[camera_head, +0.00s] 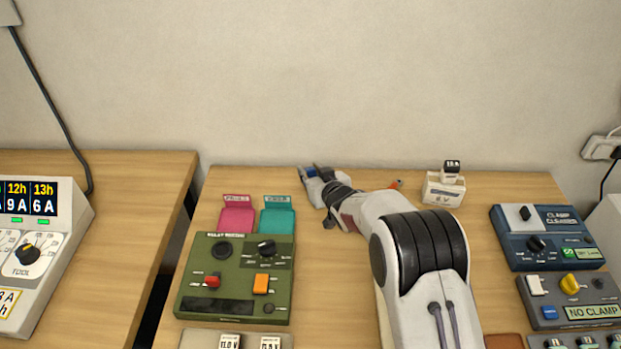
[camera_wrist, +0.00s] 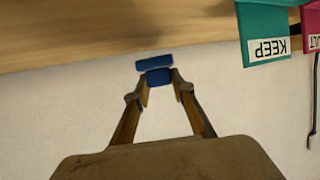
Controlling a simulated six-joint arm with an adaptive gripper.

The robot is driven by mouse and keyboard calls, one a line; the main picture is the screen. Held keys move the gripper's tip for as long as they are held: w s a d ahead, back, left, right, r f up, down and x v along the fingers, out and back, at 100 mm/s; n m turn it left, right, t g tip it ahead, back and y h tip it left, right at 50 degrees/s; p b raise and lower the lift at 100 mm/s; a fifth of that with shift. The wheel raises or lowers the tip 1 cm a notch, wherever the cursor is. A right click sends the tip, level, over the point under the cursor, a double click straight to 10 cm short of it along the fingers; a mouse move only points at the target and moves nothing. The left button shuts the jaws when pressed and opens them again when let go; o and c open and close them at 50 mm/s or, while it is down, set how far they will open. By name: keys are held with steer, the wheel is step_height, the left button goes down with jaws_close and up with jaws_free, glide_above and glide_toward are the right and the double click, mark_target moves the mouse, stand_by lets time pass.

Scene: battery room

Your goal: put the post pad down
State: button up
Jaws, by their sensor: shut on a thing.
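The post pad (camera_wrist: 158,77) is a small blue block between the fingertips of my gripper (camera_wrist: 160,84) in the wrist view. A wider blue strip (camera_wrist: 154,61) shows just beyond it, close to the table edge; I cannot tell whether it is part of the pad. In the head view my gripper (camera_head: 313,171) is at the back of the right table, right of the teal tray, with a bit of blue at its tip. My gripper is shut on the pad. The gap between pad and table is unclear.
A pink tray (camera_head: 237,219) and a teal tray (camera_head: 277,222), labelled KEEP in the wrist view (camera_wrist: 264,38), stand behind a green control box (camera_head: 236,305). A small white holder (camera_head: 443,190) stands at the back right. A blue clamp cleaner (camera_head: 546,238) stands farther right.

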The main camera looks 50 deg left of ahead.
steer(key=shift+f, duration=1.4)
steer(key=shift+f, duration=0.15)
steer(key=o, duration=0.9)
steer(key=shift+s+d+r, duration=0.1)
steer(key=shift+d+r, duration=0.2)
steer(key=shift+d, duration=0.05)
steer(key=shift+v, duration=5.55)
